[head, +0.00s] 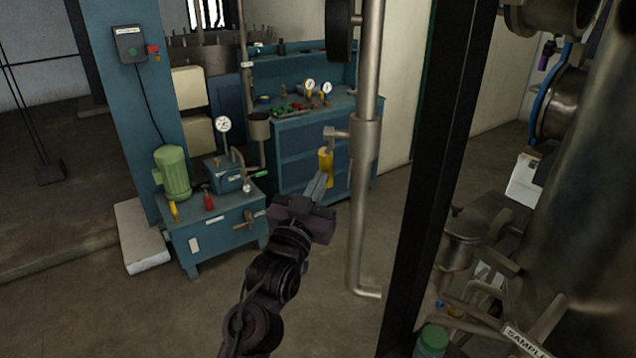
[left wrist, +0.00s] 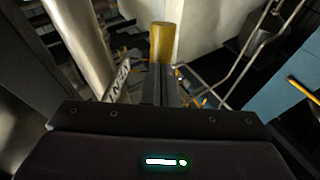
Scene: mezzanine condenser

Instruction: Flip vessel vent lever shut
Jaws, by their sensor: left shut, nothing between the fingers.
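The vessel vent lever (head: 326,168) is a yellow handle on a small valve, on a short stub at the left side of a vertical grey pipe. It hangs downward in the head view. My left gripper (head: 318,186) is shut and empty, with its fingertips right at the lever's lower part. In the left wrist view the yellow lever (left wrist: 162,42) stands just beyond the tips of my shut fingers (left wrist: 160,84). I cannot tell whether they touch. A label (left wrist: 118,78) shows beside the pipe in that view. My right gripper is not in view.
The vertical grey pipe (head: 362,220) and a dark column (head: 432,170) stand to the right of my left gripper. A blue pump stand (head: 215,225) and a blue workbench (head: 300,150) are behind. A large metal vessel (head: 590,220) fills the right side. The floor between is clear.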

